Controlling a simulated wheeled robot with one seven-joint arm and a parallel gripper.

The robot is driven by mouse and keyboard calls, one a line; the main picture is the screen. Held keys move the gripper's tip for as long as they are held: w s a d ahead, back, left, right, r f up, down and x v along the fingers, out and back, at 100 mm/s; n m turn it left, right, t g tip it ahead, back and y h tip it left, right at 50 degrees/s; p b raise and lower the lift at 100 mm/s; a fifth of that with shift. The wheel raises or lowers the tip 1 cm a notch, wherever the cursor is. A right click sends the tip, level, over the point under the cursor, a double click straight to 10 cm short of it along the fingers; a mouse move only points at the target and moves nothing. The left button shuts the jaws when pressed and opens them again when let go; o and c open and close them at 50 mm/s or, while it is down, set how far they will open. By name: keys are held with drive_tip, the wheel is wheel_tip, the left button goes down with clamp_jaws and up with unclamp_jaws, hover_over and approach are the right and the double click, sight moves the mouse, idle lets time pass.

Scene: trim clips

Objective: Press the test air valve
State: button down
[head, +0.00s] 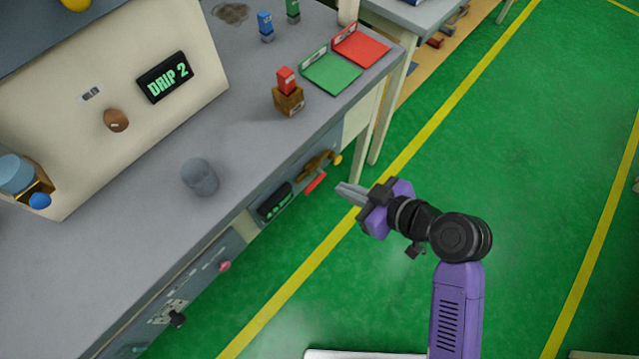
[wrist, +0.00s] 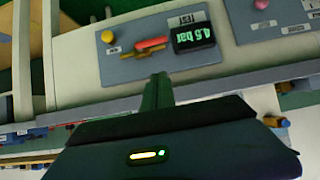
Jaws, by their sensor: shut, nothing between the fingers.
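The test air panel is on the front of the workbench, below its top. In the wrist view it holds a red lever (wrist: 152,43) beside a brass valve body (wrist: 142,54), and a dark display (wrist: 193,35) reading about 4.5 bar beside a TEST label. The head view also shows the red lever (head: 316,182), brass part (head: 319,161) and display (head: 275,203). My gripper (head: 350,193) is shut and empty. It is in front of the panel, to the right of the lever in the head view, and appears apart from it. The fingertips (wrist: 158,78) point toward the lever in the wrist view.
A yellow knob (head: 338,160) is beside the valve, and a pink knob (head: 224,266) is on another panel. The bench top (head: 240,135) holds a grey cup (head: 200,177) and red and green trays (head: 332,73). The green floor (head: 500,150) right of my arm is clear.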

hover_over(315, 183)
drive_tip(key=s+d, duration=0.2)
drive_tip(key=s, duration=0.1)
wheel_tip(315, 183, down, 4)
drive_tip(key=f, duration=0.3)
drive_tip(key=w+f, duration=0.1)
drive_tip(key=shift+a+f+p, duration=0.35)
drive_tip(key=shift+p, duration=0.05)
